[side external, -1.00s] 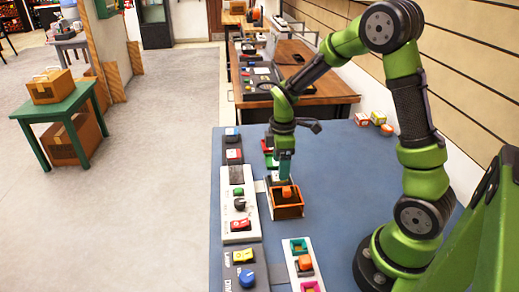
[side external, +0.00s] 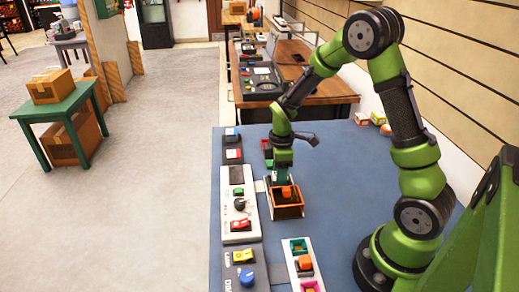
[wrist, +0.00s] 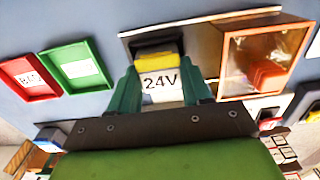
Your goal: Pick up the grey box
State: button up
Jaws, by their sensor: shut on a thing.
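A pale grey box marked "24V" (wrist: 160,87), with a yellow part at its far end, sits between my two teal fingers in the wrist view. My gripper (wrist: 161,90) is shut on it, one finger on each side. In the side view my gripper (side external: 282,173) points down, low over the blue table, just behind the orange-brown case. The grey box cannot be made out there. I cannot tell whether it touches the surface below.
The orange-brown case (side external: 289,212) with an orange knob stands close beside my gripper; it also shows in the wrist view (wrist: 224,62). A red tray (wrist: 29,78) and a green tray (wrist: 77,67) lie nearby. Switch panels (side external: 239,205) line the table's left edge. The table's middle right is clear.

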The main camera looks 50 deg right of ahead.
jog(key=r, duration=0.5)
jog(key=d+r, duration=0.1)
jog(key=r, duration=0.2)
jog(key=shift+s+r, duration=0.15)
jog(key=shift+r, duration=0.15)
jog(key=shift+m, duration=0.5)
jog(key=w+d+f, duration=0.1)
jog(key=w+d, duration=0.2)
jog(key=w+d+f, duration=0.1)
jog(key=w+d, duration=0.2)
jog(key=d, duration=0.1)
jog(key=w+d+f, duration=0.1)
jog(key=w+d, duration=0.2)
jog(key=shift+w+d, duration=0.15)
jog(key=shift+d, duration=0.1)
jog(key=w+d+r+n, duration=0.1)
jog(key=w+d+r, duration=0.15)
jog(key=w, duration=0.25)
jog(key=shift+s+d+f, duration=0.1)
jog(key=shift+d+f, duration=0.05)
jog(key=shift+f, duration=0.75)
jog(key=shift+s+d+f, duration=0.1)
jog(key=shift+f, duration=0.8)
jog(key=shift+s+d+f, duration=0.1)
jog(key=shift+d+f, duration=0.05)
jog(key=shift+f, duration=0.75)
jog(key=shift+f, duration=1.1)
